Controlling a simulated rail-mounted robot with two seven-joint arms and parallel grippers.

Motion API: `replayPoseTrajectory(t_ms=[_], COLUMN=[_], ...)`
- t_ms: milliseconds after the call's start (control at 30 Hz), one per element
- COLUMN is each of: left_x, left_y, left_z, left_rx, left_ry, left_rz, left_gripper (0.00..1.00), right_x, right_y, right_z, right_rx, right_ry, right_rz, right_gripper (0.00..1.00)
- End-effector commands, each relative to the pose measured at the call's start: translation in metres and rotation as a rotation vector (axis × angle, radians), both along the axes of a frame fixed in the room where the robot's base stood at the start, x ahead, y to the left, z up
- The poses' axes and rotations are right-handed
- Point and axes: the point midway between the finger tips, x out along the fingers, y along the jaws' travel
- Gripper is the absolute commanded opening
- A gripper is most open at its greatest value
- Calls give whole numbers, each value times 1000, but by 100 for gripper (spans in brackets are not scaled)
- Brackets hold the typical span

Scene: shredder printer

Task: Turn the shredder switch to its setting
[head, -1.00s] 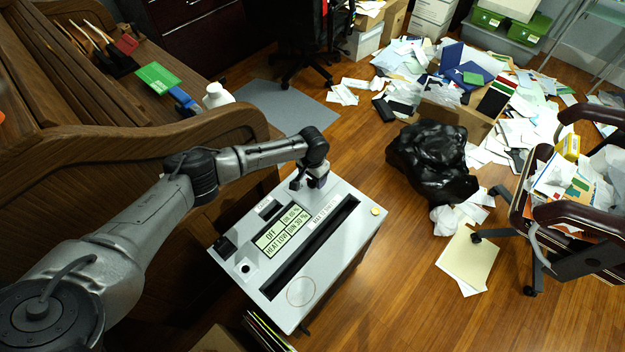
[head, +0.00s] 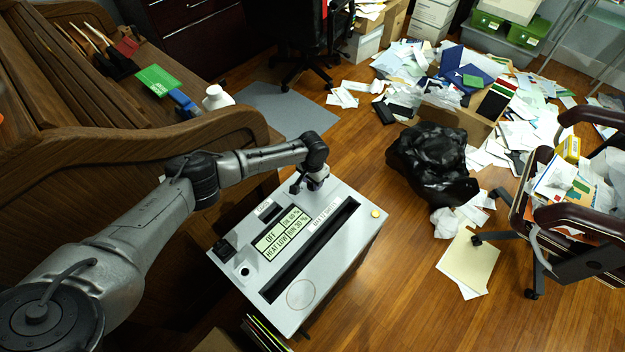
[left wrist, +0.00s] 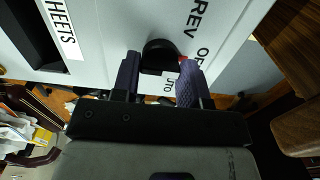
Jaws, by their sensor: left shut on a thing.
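The shredder (head: 335,260) is a light grey box with a long dark slot and a display (head: 282,234) that reads OFF and HEAT LOW. Its black, round switch knob (left wrist: 160,52) shows in the left wrist view, with REV and partly covered labels around it and a small red mark beside it. My left gripper (left wrist: 160,78) is shut on the knob, one finger on each side. In the head view the left gripper (head: 308,186) is at the shredder's far corner and hides the knob. My right gripper is in neither view.
A wooden roll-top desk (head: 150,140) stands close on the left, under my left arm. A black bag (head: 430,160) lies on the floor right of the shredder. Papers (head: 470,262) and an office chair (head: 575,225) are farther right. Floor just right of the shredder is clear.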

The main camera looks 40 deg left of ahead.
Motion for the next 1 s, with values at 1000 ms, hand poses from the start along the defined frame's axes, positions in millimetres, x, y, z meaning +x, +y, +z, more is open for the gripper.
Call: replayPoseTrajectory(t_ms=[1000], left_x=[-1], left_y=[-1], left_z=[0], left_rx=[-1], left_ry=[2], left_rz=[-642], left_gripper=[17], right_x=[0], right_y=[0], right_z=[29], right_rx=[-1], right_ry=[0], right_rz=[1], right_gripper=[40])
